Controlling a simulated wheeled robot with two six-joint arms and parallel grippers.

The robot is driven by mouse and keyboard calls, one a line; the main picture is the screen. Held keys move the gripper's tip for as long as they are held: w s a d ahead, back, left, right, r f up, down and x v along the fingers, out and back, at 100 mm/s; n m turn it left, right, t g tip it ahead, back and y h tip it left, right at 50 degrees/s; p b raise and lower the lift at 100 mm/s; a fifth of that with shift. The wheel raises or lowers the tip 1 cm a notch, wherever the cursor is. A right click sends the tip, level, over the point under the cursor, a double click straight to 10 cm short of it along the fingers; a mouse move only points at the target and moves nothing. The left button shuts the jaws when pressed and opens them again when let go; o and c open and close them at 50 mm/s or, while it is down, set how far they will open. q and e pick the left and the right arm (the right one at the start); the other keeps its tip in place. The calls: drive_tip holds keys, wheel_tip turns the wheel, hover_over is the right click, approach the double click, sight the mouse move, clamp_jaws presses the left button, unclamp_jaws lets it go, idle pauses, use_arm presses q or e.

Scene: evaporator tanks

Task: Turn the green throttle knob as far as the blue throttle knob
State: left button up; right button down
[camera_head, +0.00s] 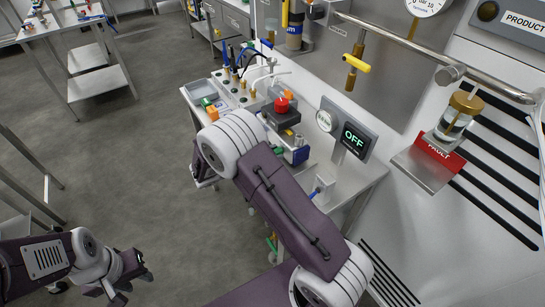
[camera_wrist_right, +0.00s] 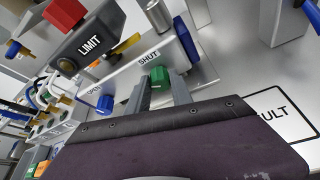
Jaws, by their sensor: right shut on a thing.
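In the right wrist view, the green throttle knob (camera_wrist_right: 160,77) sits on a pale panel, just below the word SHUT. My right gripper (camera_wrist_right: 161,88) has a finger on either side of it and is shut on it. A blue knob (camera_wrist_right: 105,103) is on the same panel, lower left, near the word OPEN; it is apart from my fingers. My fingers partly cover the green knob, so how far it is turned cannot be read. In the head view, my right arm hides both knobs. My left gripper (camera_head: 128,282) hangs over the floor at lower left, empty, its fingers seemingly apart.
A black LIMIT box with a red top (camera_wrist_right: 64,14) stands beside the panel. A blue-ended part (camera_wrist_right: 188,40) is at the panel's other end. In the head view, the bench (camera_head: 365,178) carries an OFF display (camera_head: 354,139) and several fittings.

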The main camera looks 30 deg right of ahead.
drive_tip(key=m+t+b, duration=0.1)
drive_tip(key=m+b, duration=0.1)
drive_tip(key=b, duration=0.3)
drive_tip(key=m+t+b, duration=0.1)
drive_tip(key=m+b, duration=0.1)
drive_tip(key=b, duration=0.3)
drive_tip(key=f+m+t+h+b, duration=0.1)
drive_tip(key=m+t+b, duration=0.1)
drive_tip(key=b, duration=0.4)
drive_tip(key=shift+s+m, duration=0.25)
drive_tip(key=shift+m, duration=0.25)
drive_tip(key=shift+r+m+h+b, duration=0.15)
drive_tip(key=shift+m+h+b, duration=0.2)
drive_tip(key=shift+b, duration=0.55)
drive_tip(key=c, duration=1.1)
unclamp_jaws()
drive_tip(key=shift+r, duration=0.1)
drive_tip(key=shift+s+a, duration=0.1)
drive_tip(key=shift+a, duration=0.25)
drive_tip(key=p+v, duration=0.1)
drive_tip(key=v, duration=0.7)
drive_tip(key=shift+s+a, duration=0.1)
drive_tip(key=shift+s, duration=0.15)
